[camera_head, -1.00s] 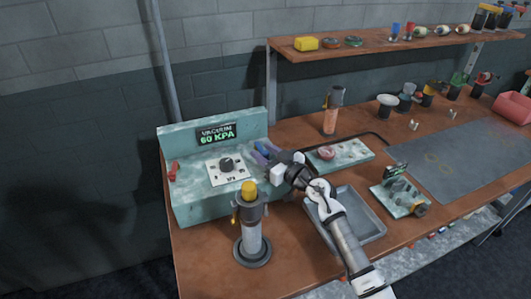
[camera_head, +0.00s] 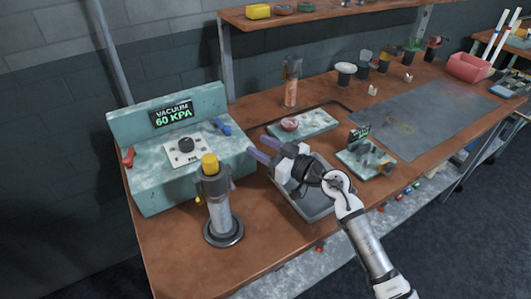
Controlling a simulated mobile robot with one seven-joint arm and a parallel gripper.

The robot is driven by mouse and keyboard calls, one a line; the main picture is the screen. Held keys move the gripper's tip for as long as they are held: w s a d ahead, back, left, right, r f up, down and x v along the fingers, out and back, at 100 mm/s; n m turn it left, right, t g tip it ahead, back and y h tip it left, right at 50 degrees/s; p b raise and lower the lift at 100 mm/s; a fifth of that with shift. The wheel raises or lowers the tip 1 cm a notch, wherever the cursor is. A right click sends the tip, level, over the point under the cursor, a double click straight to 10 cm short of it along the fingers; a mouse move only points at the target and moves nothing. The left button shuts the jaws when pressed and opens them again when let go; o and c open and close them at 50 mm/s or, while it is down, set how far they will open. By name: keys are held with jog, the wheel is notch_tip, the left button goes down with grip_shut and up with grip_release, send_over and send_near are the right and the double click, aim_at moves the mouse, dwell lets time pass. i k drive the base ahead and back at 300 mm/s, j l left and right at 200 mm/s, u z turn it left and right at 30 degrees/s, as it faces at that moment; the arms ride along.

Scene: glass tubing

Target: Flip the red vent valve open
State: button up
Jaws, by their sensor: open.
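The red vent valve (camera_head: 128,157) is a small red lever at the left end of the green vacuum console (camera_head: 150,190). A blue lever (camera_head: 221,127) sits at the console's right end. The console's display (camera_head: 172,114) reads VACUUM 60 KPA, and a black knob (camera_head: 186,145) is on its white plate. My gripper (camera_head: 262,149) has purple fingers that are apart and empty. It is just right of the console, pointing left, well away from the red valve.
A yellow-topped cylinder on a round base (camera_head: 222,230) stands in front of the console. A grey tray (camera_head: 318,207) lies beneath my arm. An orange torch-like tool (camera_head: 291,82) stands behind. A grey mat (camera_head: 420,120) covers the bench's right part.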

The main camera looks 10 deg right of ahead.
aim_at(127, 162)
jog(key=k+l, duration=0.1)
jog(key=l, duration=0.25)
jog(key=k+l, duration=0.1)
jog(key=l, duration=0.25)
jog(key=k+l, duration=0.1)
jog(key=l, duration=0.25)
jog(key=k+l, duration=0.1)
jog(key=l, duration=0.25)
